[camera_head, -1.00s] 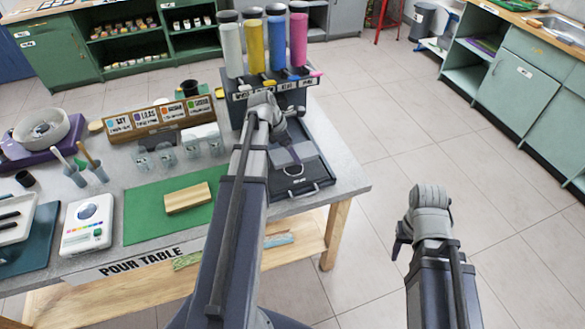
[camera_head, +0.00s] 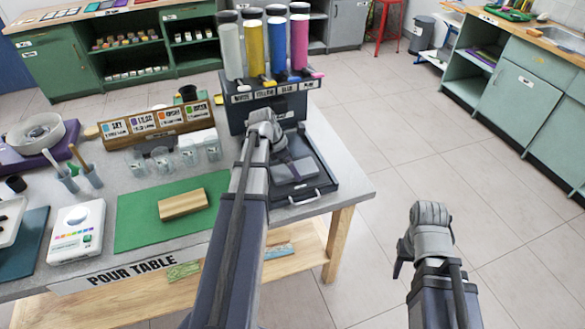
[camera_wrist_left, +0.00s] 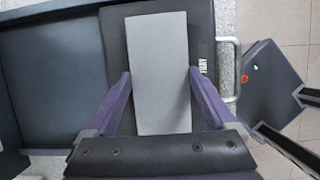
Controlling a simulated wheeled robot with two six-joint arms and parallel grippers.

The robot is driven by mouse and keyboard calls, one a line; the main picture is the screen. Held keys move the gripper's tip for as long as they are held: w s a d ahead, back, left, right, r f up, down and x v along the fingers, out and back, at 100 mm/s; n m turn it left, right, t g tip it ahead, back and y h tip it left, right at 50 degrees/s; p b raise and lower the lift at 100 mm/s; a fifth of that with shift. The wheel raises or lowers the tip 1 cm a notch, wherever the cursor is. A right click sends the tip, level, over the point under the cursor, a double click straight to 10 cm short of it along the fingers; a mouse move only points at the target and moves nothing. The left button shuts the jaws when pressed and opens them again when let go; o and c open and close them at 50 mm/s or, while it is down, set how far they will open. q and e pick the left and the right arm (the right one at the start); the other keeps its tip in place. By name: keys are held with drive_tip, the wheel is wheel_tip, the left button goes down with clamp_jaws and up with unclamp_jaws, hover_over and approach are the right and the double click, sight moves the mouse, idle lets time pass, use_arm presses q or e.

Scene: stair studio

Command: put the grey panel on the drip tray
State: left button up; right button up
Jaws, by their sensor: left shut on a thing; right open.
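The grey panel (camera_wrist_left: 160,75) is a flat, pale rectangle between the two purple fingers of my left gripper (camera_wrist_left: 160,98) in the left wrist view. The gripper is shut on it. In the head view the panel (camera_head: 297,171) shows just past my left gripper (camera_head: 284,160), over the drip tray (camera_head: 322,186). The tray is dark, with a handle at its near edge, and also fills much of the left wrist view (camera_wrist_left: 115,40). I cannot tell whether the panel touches the tray. My right gripper (camera_head: 399,262) is open and empty, over the floor right of the table.
The dispenser stand (camera_head: 268,105) with several coloured bottles stands behind the tray. A green mat (camera_head: 140,218) with a wooden block (camera_head: 183,204) lies left of my left arm. Clear cups (camera_head: 188,154) stand behind the mat. The floor right of the table is free.

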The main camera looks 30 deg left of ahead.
use_arm(q)
drive_tip(key=shift+f, duration=0.2)
drive_tip(key=o, duration=1.1)
drive_tip(key=shift+o, duration=0.2)
drive_tip(key=shift+r, duration=0.1)
drive_tip(key=shift+r+p, duration=0.4)
drive_tip(key=p+v, duration=1)
drive_tip(key=v, duration=0.1)
drive_tip(key=shift+s+r, duration=0.15)
drive_tip(key=shift+r, duration=0.05)
drive_tip(key=shift+a, duration=0.1)
